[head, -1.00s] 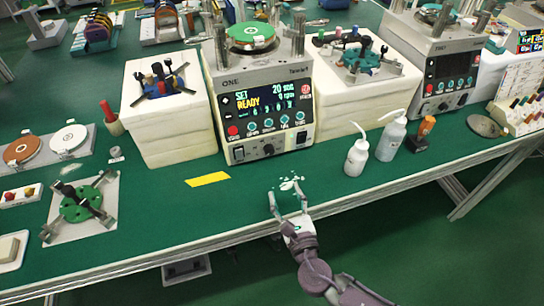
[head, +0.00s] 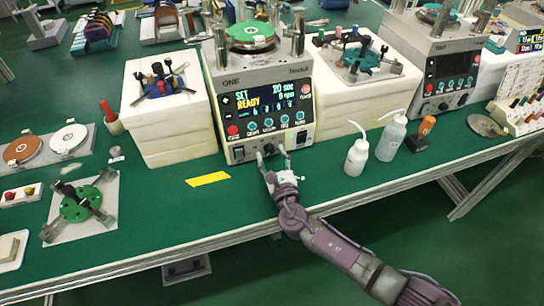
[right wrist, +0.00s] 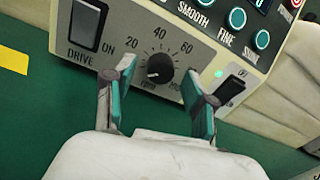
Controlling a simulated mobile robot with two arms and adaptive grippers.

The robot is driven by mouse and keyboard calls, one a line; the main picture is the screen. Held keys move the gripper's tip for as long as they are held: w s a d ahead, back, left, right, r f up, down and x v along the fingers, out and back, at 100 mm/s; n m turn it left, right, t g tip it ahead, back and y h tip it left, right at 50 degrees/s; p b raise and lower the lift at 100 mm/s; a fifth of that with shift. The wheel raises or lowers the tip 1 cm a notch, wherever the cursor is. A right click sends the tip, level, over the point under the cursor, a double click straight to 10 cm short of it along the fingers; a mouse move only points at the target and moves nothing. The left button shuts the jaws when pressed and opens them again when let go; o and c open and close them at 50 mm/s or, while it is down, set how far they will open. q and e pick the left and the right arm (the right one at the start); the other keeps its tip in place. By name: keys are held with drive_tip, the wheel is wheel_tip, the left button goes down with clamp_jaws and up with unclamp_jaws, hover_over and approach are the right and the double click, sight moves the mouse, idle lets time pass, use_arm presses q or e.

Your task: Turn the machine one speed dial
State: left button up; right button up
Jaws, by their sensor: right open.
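Machine one (head: 257,85) stands at the middle of the green table, its display lit with SET 20 sec and READY. Its speed dial (right wrist: 160,69) is a round black knob on the lower front panel, with a printed scale around it. The knob's white mark points to the left, below the 20. My right gripper (head: 272,157) is just in front of that panel. In the right wrist view its two teal-padded fingers (right wrist: 166,88) are spread to either side of the dial, with no contact to be seen. My left gripper is not in view.
The DRIVE switch (right wrist: 87,24) is left of the dial and another black switch (right wrist: 230,90) is right of it, close to the fingers. Two wash bottles (head: 357,157) stand to the right. A yellow strip (head: 208,179) lies on the table at front left.

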clamp_jaws()
